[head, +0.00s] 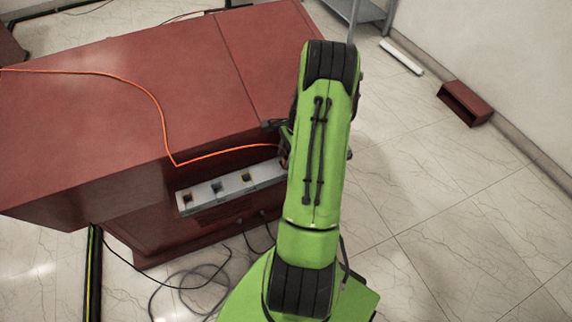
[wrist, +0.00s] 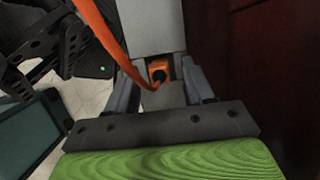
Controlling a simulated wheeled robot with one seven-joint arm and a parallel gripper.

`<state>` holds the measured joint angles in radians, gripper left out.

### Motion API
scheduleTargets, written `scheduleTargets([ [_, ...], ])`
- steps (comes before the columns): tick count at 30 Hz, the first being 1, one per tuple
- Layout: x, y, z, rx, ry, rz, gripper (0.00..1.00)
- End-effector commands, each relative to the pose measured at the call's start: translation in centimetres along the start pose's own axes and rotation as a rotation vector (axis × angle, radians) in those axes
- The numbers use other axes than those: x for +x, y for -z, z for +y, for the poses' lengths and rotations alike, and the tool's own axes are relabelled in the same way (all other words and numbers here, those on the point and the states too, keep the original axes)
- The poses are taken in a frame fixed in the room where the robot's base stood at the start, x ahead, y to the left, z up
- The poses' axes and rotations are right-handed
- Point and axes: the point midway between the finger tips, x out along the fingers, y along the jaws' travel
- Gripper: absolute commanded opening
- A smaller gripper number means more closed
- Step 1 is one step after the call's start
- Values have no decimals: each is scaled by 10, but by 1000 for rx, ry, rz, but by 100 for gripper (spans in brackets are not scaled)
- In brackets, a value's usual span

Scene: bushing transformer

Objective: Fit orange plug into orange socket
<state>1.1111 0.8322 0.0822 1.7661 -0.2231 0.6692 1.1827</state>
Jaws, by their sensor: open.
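An orange cable (head: 225,153) crosses the red cabinet top and runs down to the far end of the pale socket strip (head: 213,196). In the wrist view the cable (wrist: 105,38) ends at an orange square with a dark centre (wrist: 158,71), set in the grey strip (wrist: 150,25). Plug and orange socket are hard to tell apart there, and I cannot tell how deep the plug sits. My gripper (wrist: 159,82) is open, with one finger on each side of the orange piece. In the head view my arm hides the gripper and that end of the strip.
The strip's other sockets (head: 246,178) show left of my arm, along the red cabinet (head: 130,90). Black cables (head: 190,280) lie on the floor in front. A small red box (head: 465,103) lies by the right wall.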

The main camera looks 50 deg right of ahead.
Motion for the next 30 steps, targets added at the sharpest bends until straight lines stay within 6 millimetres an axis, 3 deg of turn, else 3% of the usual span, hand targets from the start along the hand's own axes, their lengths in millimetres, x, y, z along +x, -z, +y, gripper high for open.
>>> scheduleTargets([
  [4, -2, 0, 0, 0, 1, 1, 52],
  [14, -2, 0, 0, 0, 1, 1, 2],
  [23, -5, -1, 0, 0, 2, 1, 0],
  [26, -21, -5, -1, -1, 4, 3, 0],
  [30, -58, -15, -1, -1, 6, 4, 0],
])
